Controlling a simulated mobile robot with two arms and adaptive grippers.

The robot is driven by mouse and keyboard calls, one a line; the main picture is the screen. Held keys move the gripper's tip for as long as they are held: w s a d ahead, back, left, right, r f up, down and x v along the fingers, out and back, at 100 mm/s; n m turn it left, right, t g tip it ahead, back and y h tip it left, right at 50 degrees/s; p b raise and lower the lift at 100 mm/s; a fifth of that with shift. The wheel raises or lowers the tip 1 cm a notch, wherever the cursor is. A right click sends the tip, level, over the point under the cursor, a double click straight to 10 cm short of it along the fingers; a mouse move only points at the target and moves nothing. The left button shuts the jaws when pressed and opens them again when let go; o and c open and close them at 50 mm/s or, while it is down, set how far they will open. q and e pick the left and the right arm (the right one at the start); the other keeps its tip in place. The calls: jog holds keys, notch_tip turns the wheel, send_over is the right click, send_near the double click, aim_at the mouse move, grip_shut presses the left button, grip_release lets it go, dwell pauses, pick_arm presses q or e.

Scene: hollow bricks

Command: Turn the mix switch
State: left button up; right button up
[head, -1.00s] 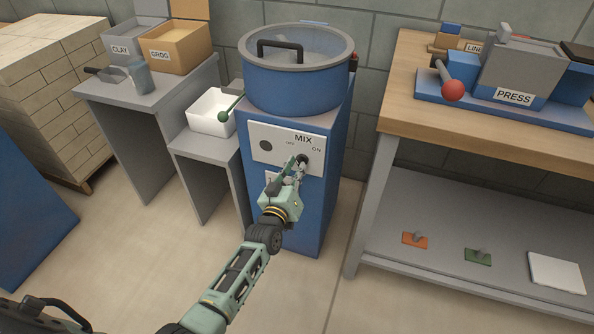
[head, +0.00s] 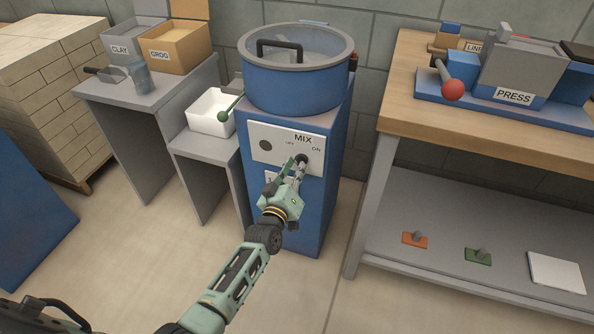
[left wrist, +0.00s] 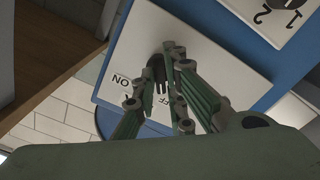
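The blue mixer (head: 321,210) stands in the middle of the head view with a white panel (head: 263,156) marked MIX, OFF and ON. The mix switch (head: 304,158) is a dark knob at the right of this panel, partly hidden by my left gripper (head: 295,168). In the left wrist view, the dark switch (left wrist: 157,70) lies between the spread fingertips of my left gripper (left wrist: 158,75), close to them. The fingers look open; whether one touches the knob is unclear. My right gripper is not in view.
A blue drum (head: 297,85) with a black handle tops the mixer. A wooden workbench (head: 400,107) with the press is on the right.

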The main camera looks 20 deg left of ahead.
pick_arm(q)
jog(key=o, duration=0.3)
jog(key=shift+o, duration=0.2)
jog(key=s, duration=1.2)
jog(key=shift+a, duration=0.2)
